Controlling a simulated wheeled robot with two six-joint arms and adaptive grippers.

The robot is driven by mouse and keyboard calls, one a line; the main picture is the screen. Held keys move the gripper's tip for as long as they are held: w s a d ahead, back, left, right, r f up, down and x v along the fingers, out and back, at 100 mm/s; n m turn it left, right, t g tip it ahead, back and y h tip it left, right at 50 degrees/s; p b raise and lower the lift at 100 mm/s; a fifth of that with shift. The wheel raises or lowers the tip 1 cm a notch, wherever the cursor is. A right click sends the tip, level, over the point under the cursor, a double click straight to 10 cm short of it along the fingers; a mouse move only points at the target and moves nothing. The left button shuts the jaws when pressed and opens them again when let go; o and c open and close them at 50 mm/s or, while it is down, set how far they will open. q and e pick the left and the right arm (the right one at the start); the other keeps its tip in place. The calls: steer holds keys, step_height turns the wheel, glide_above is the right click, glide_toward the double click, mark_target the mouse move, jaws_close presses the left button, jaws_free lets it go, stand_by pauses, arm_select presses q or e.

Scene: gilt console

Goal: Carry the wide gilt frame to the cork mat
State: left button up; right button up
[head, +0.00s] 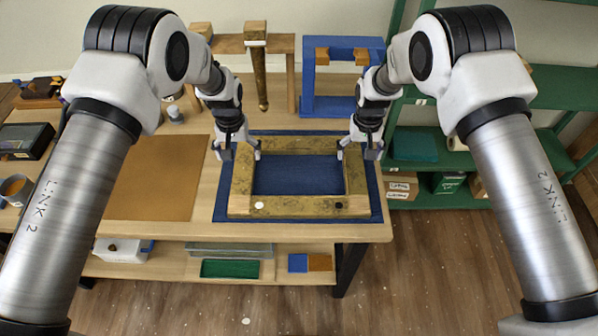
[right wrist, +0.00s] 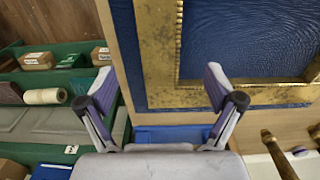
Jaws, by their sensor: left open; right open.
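The wide gilt frame (head: 298,207) lies flat on a blue mat (head: 376,205) at the right of the table. Its front bar bears a white spot and a dark spot. The cork mat (head: 155,180) lies bare to its left. My left gripper (head: 240,153) is open over the frame's left bar, one finger to each side. My right gripper (head: 357,153) is open over the right bar. In the right wrist view the gilt bar (right wrist: 159,45) runs between the spread fingers of that gripper (right wrist: 160,84), touching neither. How high the fingers are is unclear.
Behind the frame stand a wooden stand with a hanging gilt piece (head: 260,75) and a blue stand (head: 308,80). A green shelf unit (head: 420,200) is at the right. A dark tray (head: 28,140) and a mug (head: 15,188) are at the far left.

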mark_target(243, 171)
arm_select(q)
steer(key=f, duration=0.7)
steer(key=shift+w+f, duration=0.25)
steer(key=shift+f, duration=0.15)
arm_select(e)
steer(key=f, duration=0.7)
steer(key=shift+w+f, duration=0.25)
steer(key=shift+f, duration=0.15)
arm_select(q)
jaws_close()
arm_select(e)
jaws_close()
